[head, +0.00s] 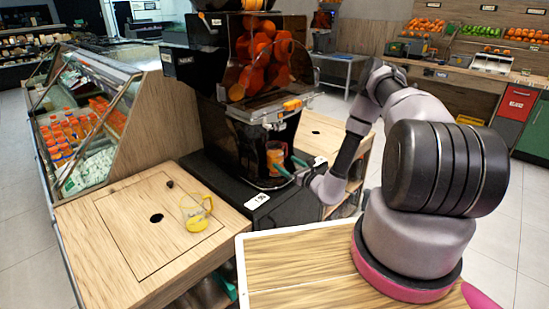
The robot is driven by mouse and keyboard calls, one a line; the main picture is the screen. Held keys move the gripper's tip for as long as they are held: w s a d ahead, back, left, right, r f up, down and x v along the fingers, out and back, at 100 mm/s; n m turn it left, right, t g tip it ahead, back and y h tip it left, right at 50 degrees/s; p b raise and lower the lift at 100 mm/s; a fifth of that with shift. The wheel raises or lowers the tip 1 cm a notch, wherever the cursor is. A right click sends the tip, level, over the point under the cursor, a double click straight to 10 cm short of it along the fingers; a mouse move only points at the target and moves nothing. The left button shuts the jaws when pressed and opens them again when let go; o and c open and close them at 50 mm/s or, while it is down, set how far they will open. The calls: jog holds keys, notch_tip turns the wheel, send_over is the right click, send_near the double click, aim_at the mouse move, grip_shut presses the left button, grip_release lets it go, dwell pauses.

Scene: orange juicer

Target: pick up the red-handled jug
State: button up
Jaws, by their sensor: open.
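A jug (275,155) with orange-red colouring stands upright in the juicer's lower bay, on its dark base. Its handle is too small and partly covered to make out clearly. My gripper (291,167) is open, with its teal fingertips at the right side of this jug. I cannot tell whether they touch it or whether a finger is behind it. A second, clear jug with a yellow handle (195,213) stands on the wooden counter at the left, apart from my gripper.
The black juicer (190,65) rises above the jug, with oranges (262,55) behind its clear front. The wooden counter (90,240) has a round hole and a small dark object. A glass display case (85,115) with bottles stands at the left.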

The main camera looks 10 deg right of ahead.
aim_at(275, 156)
jog(key=x, duration=0.7)
jog(key=shift+w+a+f, duration=0.15)
jog(key=shift+w+a, duration=0.05)
jog(key=shift+w, duration=0.05)
grip_shut()
